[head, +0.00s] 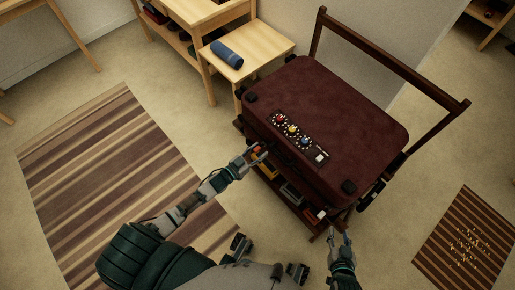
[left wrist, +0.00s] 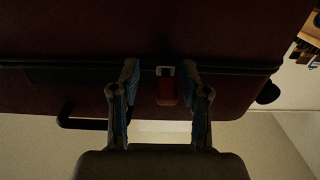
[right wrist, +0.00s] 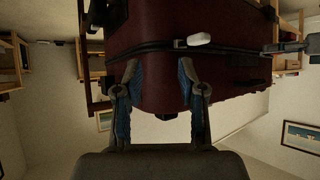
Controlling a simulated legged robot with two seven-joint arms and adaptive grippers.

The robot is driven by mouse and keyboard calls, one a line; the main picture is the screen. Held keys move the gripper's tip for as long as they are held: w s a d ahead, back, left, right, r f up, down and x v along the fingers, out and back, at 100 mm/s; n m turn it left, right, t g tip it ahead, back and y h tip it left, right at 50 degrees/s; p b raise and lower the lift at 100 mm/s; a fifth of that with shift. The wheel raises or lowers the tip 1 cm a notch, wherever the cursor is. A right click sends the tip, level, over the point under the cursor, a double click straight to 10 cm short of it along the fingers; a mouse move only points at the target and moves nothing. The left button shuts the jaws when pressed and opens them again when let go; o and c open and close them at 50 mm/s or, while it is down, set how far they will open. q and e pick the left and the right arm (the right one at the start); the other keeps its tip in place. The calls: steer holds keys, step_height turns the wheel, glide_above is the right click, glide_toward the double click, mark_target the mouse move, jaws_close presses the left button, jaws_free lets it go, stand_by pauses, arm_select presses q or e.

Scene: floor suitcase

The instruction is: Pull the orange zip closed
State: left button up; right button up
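The dark red suitcase (head: 335,115) lies flat on a dark wooden cart. In the left wrist view, a red-orange zip pull (left wrist: 166,90) with a pale top hangs at the dark zip seam (left wrist: 70,74). My left gripper (head: 258,155) is at the suitcase's near left side. Its fingers (left wrist: 163,95) are open, with the pull showing between them; contact cannot be told. My right gripper (head: 342,236) is open and empty, just off the near right corner. In the right wrist view, a white pull (right wrist: 200,40) sits on the zip seam beyond its fingers (right wrist: 160,80).
The cart's handle frame (head: 390,62) rises behind the suitcase. A panel with coloured knobs (head: 291,129) is on the lid. Several items fill the cart's lower shelf (head: 285,195). A wooden bench (head: 262,45) with a blue roll (head: 226,52) stands behind left. A striped rug (head: 110,185) covers the left floor.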

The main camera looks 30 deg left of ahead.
arm_select(q)
steer(key=shift+r, duration=0.3)
steer(key=v, duration=1.1)
steer(key=shift+s+f, duration=0.2)
steer(key=shift+s, duration=0.2)
steer(key=shift+a, duration=0.1)
